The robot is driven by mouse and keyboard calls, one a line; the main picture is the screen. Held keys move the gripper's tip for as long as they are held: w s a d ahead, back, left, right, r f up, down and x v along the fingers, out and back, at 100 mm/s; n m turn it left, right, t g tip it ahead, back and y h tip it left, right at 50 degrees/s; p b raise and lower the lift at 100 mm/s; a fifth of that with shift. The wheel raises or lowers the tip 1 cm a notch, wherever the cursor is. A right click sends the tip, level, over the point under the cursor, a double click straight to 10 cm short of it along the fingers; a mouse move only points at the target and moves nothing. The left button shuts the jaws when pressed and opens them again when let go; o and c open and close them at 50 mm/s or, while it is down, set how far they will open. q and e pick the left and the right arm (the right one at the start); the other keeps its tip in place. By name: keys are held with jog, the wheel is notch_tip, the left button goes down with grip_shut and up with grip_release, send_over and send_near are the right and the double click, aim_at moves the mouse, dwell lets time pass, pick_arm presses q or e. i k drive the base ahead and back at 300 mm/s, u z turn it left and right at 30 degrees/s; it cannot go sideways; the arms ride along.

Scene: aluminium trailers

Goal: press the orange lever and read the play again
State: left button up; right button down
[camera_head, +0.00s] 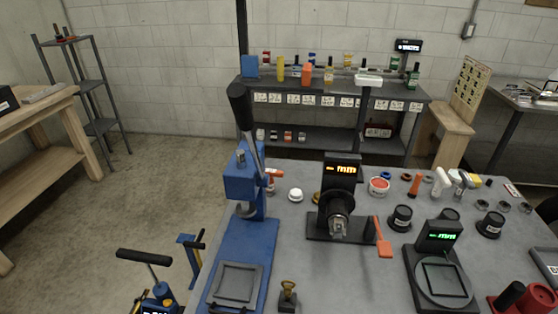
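The orange lever (384,242) hangs at the right side of a black gauge stand (322,225) on the grey table. Its handle points down and toward me. The stand's black head carries a small display (346,169) with orange characters; "mm" shows, and what stands left of it is too small to read. A metal fixture (338,226) sits at the front of the stand's head. Neither of my grippers is in view, and nothing is seen touching the lever.
A blue arbor press (247,195) with a tall black handle stands left of the gauge. A brass-topped piece (288,290) stands in front.

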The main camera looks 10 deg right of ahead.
aim_at(385, 249)
jog(key=k, duration=0.5)
jog(key=u, duration=1.55)
jog(key=i, duration=0.95)
jog(key=z, duration=2.15)
